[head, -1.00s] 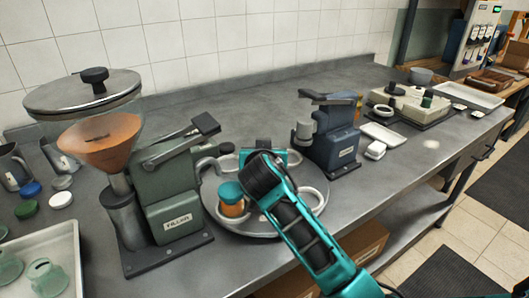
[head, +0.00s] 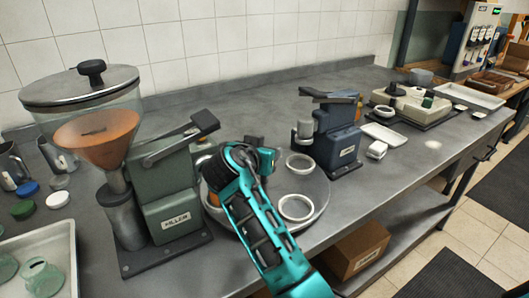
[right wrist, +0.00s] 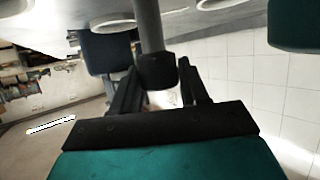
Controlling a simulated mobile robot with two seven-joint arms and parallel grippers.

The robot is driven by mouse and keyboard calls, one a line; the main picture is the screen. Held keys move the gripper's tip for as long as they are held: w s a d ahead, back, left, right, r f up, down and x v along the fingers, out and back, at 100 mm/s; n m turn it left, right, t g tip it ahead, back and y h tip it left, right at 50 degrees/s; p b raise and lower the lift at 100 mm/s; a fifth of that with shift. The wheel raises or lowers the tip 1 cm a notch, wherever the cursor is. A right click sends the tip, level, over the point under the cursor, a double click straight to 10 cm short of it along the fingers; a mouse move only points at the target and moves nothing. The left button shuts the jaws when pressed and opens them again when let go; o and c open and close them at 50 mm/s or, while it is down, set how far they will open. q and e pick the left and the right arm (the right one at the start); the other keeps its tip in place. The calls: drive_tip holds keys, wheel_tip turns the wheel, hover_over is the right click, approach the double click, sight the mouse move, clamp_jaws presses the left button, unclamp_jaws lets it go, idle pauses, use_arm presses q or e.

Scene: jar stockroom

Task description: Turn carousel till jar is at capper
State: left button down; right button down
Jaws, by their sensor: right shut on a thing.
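The round grey carousel (head: 321,190) stands between the green filler (head: 172,190) and the blue capper (head: 338,140). Two white ring seats, one near the capper (head: 300,163) and one at the front (head: 296,207), show empty on it. The jar is mostly or wholly hidden behind my right arm; I cannot make out its exact place. My right gripper (head: 248,152) is over the carousel. In the right wrist view its fingers (right wrist: 157,72) are shut around a grey post with a dark end (right wrist: 155,68). My left gripper is out of view.
The filler's glass hopper (head: 100,130) rises at the left. A tray with green glass jars (head: 40,272) lies at front left, near coloured lids (head: 22,210). A scale (head: 412,105) and white trays are right of the capper. A cardboard box (head: 355,250) sits on the shelf below.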

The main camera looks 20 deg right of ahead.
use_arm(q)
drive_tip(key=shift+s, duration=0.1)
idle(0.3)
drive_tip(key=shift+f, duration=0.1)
use_arm(e)
drive_tip(key=c, duration=0.7)
unclamp_jaws()
drive_tip(key=shift+o, duration=0.2)
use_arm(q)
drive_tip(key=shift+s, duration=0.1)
